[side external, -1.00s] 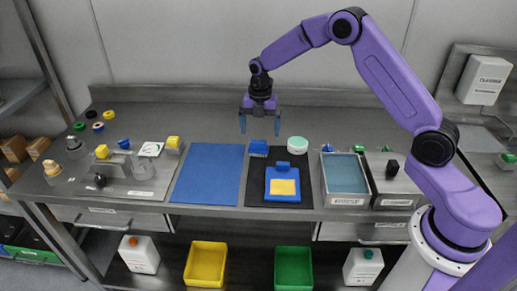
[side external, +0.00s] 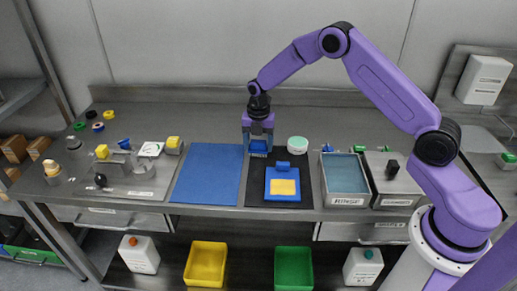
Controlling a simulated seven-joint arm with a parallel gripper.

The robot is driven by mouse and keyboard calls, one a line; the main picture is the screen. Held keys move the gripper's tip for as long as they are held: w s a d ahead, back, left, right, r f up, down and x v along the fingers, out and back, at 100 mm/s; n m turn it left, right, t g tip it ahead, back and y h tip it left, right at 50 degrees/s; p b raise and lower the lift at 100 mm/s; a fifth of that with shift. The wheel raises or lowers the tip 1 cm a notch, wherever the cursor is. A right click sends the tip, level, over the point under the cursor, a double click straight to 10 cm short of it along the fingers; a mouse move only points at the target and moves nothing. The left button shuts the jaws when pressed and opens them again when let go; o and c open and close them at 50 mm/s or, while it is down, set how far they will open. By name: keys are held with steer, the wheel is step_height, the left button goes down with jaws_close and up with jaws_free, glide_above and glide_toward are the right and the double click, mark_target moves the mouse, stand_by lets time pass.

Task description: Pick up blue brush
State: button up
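The blue brush (side external: 259,149) sits on the black mat's back left part, near the blue mat's edge. It looks like a small blue block with a paler lower part. My gripper (side external: 258,148) points straight down over it, with one finger at its left side and one at its right. The fingers are around the brush, but I cannot tell whether they touch it or stand slightly apart. My gripper partly hides the brush's top.
A pale green round lid (side external: 298,143) stands close to the right of my gripper. A blue clipboard-like piece with a yellow label (side external: 283,187) lies in front on the black mat (side external: 255,197). The blue mat (side external: 208,175) is clear. A rinse tray (side external: 346,198) is at right.

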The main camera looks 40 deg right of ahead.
steer(key=shift+c, duration=1.1)
steer(key=shift+r, duration=0.15)
steer(key=shift+r, duration=0.65)
steer(key=s+r, duration=1.1)
steer(key=s, duration=0.3)
steer(key=shift+d+r, duration=0.2)
